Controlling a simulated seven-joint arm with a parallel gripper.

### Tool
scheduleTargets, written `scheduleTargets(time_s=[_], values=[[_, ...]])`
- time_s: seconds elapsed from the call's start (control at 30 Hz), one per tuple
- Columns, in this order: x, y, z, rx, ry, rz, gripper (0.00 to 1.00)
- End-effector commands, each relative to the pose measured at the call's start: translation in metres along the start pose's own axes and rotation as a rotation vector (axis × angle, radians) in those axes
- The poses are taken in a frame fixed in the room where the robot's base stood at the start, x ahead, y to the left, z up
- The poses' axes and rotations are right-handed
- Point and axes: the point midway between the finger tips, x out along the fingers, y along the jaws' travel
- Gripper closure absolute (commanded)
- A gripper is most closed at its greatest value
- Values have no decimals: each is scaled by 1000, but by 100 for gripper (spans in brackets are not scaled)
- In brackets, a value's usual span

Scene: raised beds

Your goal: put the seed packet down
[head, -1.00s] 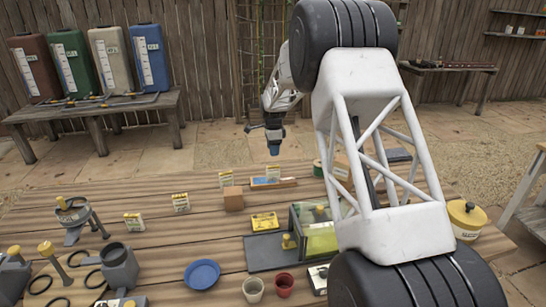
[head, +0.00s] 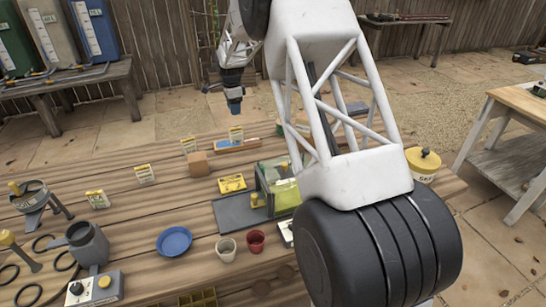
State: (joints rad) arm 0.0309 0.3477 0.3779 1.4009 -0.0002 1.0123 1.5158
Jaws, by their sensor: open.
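My gripper (head: 235,106) is at the far side of the wooden table, pointing down, open; its fingers are small in this view. A small yellow-and-white seed packet (head: 236,134) stands upright just below the fingertips, by a blue-and-wood strip-shaped object (head: 245,146). A small gap seems to separate packet and fingers. Similar packets stand to the left: one (head: 188,145) near a wooden block, another (head: 145,174) and another (head: 97,200). A yellow packet (head: 232,183) lies flat or leaning in mid-table. Which packet the task means, I cannot tell.
The wooden block (head: 198,164) is left of my gripper. My arm hides part of the right side.

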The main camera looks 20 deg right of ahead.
Motion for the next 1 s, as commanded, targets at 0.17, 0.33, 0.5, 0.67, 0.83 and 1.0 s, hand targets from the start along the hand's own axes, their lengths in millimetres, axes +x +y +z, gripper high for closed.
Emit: scheduleTargets(time_s=[0.17,0.33,0.5,0.67,0.83,1.0], values=[[-26,24,2,-67,2,-13,56],[-60,61,6,-168,5,-29,56],[-93,106,9,-284,11,-46,56],[-118,149,13,-392,17,-60,56],[-142,197,16,-507,26,-75,56],[-162,246,20,-620,37,-91,56]])
